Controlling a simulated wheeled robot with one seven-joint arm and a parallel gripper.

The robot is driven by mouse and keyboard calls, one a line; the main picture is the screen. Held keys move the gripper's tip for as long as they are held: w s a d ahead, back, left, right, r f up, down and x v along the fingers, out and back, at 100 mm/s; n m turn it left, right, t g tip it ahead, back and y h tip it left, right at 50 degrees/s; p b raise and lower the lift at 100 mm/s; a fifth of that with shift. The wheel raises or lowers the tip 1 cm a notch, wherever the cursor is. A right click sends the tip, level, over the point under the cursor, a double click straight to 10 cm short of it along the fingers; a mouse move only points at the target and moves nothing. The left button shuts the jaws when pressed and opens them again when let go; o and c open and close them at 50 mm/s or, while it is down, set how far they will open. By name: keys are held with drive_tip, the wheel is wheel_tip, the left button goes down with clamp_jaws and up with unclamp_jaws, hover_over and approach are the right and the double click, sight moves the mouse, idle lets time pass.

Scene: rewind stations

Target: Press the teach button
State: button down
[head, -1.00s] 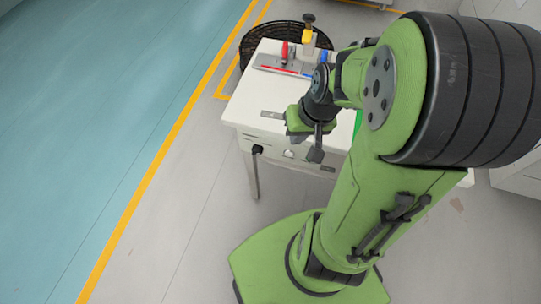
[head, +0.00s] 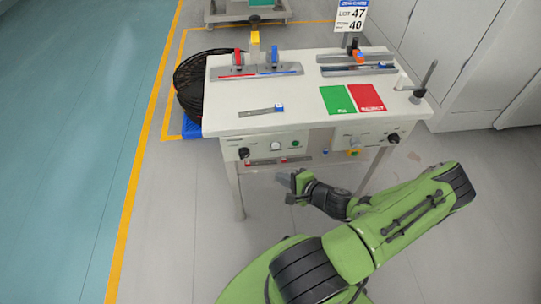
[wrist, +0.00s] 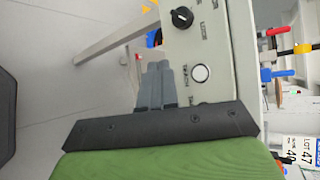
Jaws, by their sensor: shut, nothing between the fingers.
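The teach button is a round white button (wrist: 200,73) with a dark rim on a pale panel, with lettering that appears to read TEACH beside it in the wrist view. In the head view the white button (head: 275,146) is on the table's front left panel. My gripper (wrist: 157,66) is shut and empty, its grey fingers together just left of the button in the wrist view, apart from it. In the head view my gripper (head: 285,178) is in front of and below that panel.
A black knob (wrist: 182,17) sits beside the button. Another panel with a knob (head: 393,138) is on the right. The white table (head: 300,115) carries fixtures and red and green mats. A black basket (head: 190,85) stands left. Floor in front is clear.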

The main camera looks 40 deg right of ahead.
sight(276, 146)
drive_tip(key=shift+w+d, duration=0.15)
drive_tip(key=shift+d, duration=0.05)
drive_tip(key=w+d, duration=0.4)
drive_tip(key=w, duration=0.3)
drive_tip(key=shift+d+p, duration=0.35)
drive_tip(key=shift+d, duration=0.05)
drive_tip(key=shift+w, duration=0.1)
idle(1.7)
drive_tip(key=shift+w+d, duration=0.25)
drive_tip(key=shift+w, duration=0.05)
drive_tip(key=shift+w+d, duration=0.2)
drive_tip(key=shift+w, duration=0.1)
idle(0.5)
drive_tip(key=shift+s, duration=0.1)
drive_tip(key=shift+s+a, duration=0.45)
drive_tip(key=shift+s, duration=0.1)
